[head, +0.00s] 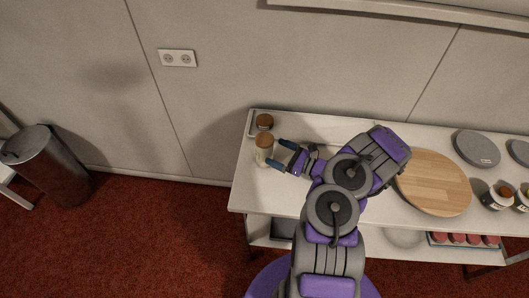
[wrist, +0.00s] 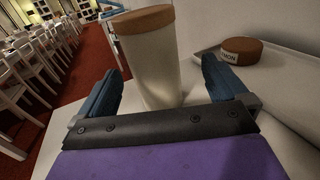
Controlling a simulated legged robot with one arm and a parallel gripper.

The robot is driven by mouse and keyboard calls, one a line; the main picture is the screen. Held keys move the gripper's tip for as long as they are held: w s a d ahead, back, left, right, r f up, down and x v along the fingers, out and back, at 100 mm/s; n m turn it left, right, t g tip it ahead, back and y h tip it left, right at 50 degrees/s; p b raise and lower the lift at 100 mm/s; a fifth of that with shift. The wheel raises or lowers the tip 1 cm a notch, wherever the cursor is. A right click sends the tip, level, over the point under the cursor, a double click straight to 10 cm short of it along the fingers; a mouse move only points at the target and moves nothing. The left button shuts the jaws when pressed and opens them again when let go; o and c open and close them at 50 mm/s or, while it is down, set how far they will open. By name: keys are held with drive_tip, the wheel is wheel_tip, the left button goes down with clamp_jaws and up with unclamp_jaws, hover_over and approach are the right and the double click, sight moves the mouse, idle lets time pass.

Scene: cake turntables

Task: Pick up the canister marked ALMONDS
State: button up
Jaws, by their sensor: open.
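A tall pale canister (head: 262,155) with a brown lid stands at the left end of the white table. In the wrist view the canister (wrist: 159,72) stands upright between my two blue fingers, with a visible gap at the right finger. No lettering shows on the side facing me, so I cannot read whether it says ALMONDS. My gripper (head: 276,152) is open, with its fingertips at the canister's right side in the head view. A second brown lid (wrist: 242,50) with a label ending in "MON" is behind it, on a tray.
The table (head: 290,199) also bears a round wooden board (head: 433,182), a grey disc (head: 477,148) and small jars (head: 497,197) to the right. A wall runs behind it. A dark bin (head: 48,165) stands far left on red carpet.

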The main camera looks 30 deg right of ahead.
sight(260, 146)
drive_tip(key=shift+x, duration=0.9)
drive_tip(key=x, duration=0.1)
drive_tip(key=b+x, duration=0.1)
drive_tip(key=x, duration=0.1)
drive_tip(key=a+b+x, duration=0.1)
drive_tip(key=x, duration=0.1)
drive_tip(key=shift+s, duration=0.35)
drive_tip(key=shift+w+a, duration=0.15)
drive_tip(key=shift+w, duration=0.35)
drive_tip(key=shift+d+r, duration=0.1)
drive_tip(key=shift+d, duration=0.1)
drive_tip(key=shift+c, duration=0.4)
drive_tip(key=shift+a, duration=0.2)
drive_tip(key=c, duration=1.2)
